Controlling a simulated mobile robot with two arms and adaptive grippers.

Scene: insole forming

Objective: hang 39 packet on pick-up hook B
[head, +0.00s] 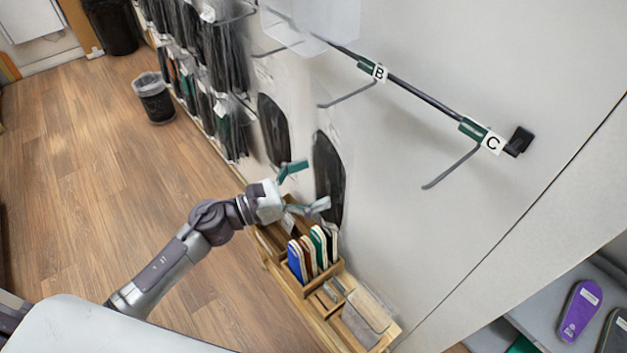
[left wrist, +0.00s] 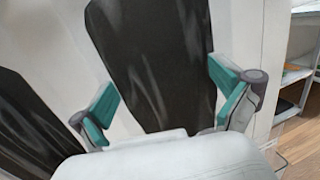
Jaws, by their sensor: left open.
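Two dark insole shapes, which look like packets, are against the white wall: one (head: 274,130) farther back and one (head: 327,165) just beyond my left gripper (head: 312,184). I cannot read a size on either. My left gripper is open, with teal fingers spread and nothing held between them. In the left wrist view, a dark shape (left wrist: 155,65) stands in front of the open gripper (left wrist: 166,82). Pick-up hook B (head: 348,98) is a grey prong under the B label (head: 379,73) on the dark rail. It looks empty. My right gripper is out of view.
Hook C (head: 450,168) is empty beside hook B. A wooden organizer (head: 335,335) with coloured insoles (head: 310,253) stands below my left gripper. Dense dark packets (head: 225,60) hang farther left. A clear panel (head: 312,30) is at the top. The floor at left is mostly clear.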

